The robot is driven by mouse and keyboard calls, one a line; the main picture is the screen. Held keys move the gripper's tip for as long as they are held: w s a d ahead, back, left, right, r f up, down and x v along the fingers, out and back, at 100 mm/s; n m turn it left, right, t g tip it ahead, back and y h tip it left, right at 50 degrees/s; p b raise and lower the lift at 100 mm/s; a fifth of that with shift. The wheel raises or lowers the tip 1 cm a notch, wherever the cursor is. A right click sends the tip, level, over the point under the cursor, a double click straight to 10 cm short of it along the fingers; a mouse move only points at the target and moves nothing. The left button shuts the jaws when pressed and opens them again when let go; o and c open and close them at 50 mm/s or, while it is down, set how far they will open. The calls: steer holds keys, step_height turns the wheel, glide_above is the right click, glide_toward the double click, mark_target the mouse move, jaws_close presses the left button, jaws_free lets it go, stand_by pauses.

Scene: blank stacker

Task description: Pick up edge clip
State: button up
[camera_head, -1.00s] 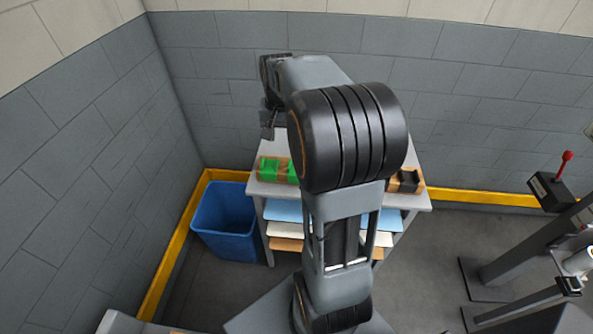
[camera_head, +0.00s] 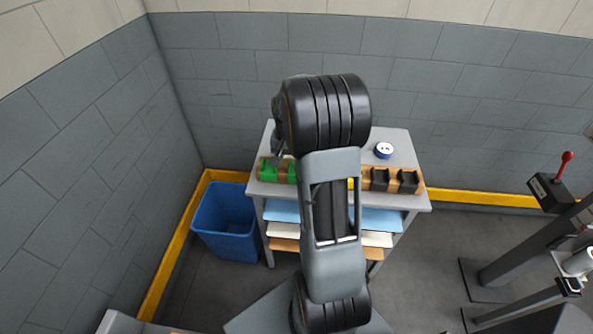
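Small clip-like pieces sit in a wooden holder (camera_head: 421,190) along the front of a grey table. Green pieces (camera_head: 268,174) are at its left end, and black pieces (camera_head: 380,179) and (camera_head: 408,181) are at its right. A bit of yellow (camera_head: 351,184) shows beside my arm. I cannot tell which piece is the edge clip. My arm covers the middle of the holder. My gripper (camera_head: 277,160) is mostly hidden behind the arm, low over the green pieces. Its finger opening and any contact are not clear.
A blue and white roll (camera_head: 384,150) lies on the table top (camera_head: 402,147). Shelves below hold blue, white and brown sheets (camera_head: 380,221). A blue bin (camera_head: 226,222) stands left of the table. A stand with a red-knobbed lever (camera_head: 567,157) is at the right.

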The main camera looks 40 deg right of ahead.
mark_target(289, 166)
steer(key=shift+f, duration=1.5)
steer(key=shift+c, duration=0.4)
jaws_close()
